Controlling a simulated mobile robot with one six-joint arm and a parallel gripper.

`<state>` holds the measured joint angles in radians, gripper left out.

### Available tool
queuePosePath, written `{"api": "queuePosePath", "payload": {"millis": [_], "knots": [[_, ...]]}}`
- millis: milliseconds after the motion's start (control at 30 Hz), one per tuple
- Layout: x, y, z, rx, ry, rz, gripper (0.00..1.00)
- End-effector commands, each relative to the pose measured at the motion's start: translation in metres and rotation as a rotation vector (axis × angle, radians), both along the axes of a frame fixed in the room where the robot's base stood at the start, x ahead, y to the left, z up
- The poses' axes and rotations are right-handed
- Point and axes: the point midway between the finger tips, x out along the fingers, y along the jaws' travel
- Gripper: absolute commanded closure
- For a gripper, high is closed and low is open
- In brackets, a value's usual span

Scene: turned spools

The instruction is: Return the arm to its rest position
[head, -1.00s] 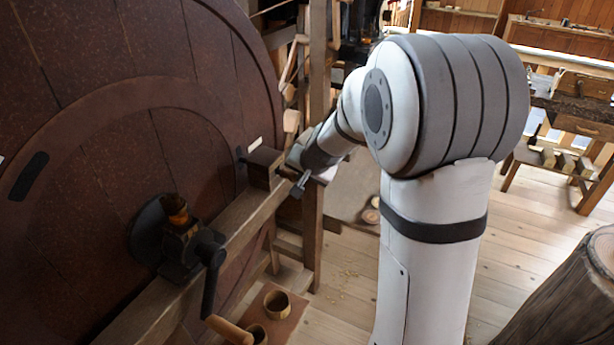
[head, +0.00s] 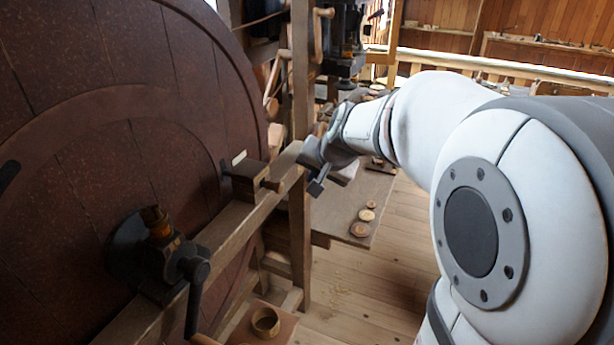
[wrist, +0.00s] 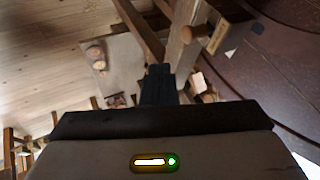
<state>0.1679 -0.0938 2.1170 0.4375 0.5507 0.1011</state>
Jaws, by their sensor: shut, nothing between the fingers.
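My gripper (head: 318,172) is at the end of my white arm, in the middle of the head view, just right of a wooden beam (head: 245,212). Its dark fingers are together with nothing between them. In the wrist view my gripper (wrist: 158,72) points towards the same beam and a low board, and the fingertips look apart from both. My arm reaches in from the right and its large joint fills the right side of the head view.
A big dark red wheel (head: 90,120) fills the left. A block with a wooden knob (head: 248,180) sits on the beam, and a black clamp (head: 165,250) is nearer. Round wooden pieces (head: 366,215) lie on a low board. Floor (head: 385,275) shows clear beside it.

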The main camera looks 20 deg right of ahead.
Motion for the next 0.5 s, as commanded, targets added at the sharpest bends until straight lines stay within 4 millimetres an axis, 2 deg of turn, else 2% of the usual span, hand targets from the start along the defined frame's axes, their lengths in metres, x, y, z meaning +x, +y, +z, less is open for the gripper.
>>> {"api": "queuePosePath", "payload": {"millis": [167,267,367,500], "knots": [[0.0,0.0,0.0,-0.001,0.0,0.001,1.0],[-0.007,0.004,-0.001,-0.01,0.008,0.019,1.0],[-0.036,0.015,-0.004,-0.054,0.044,0.09,1.0],[-0.106,0.031,-0.019,-0.165,0.139,0.251,1.0]]}}
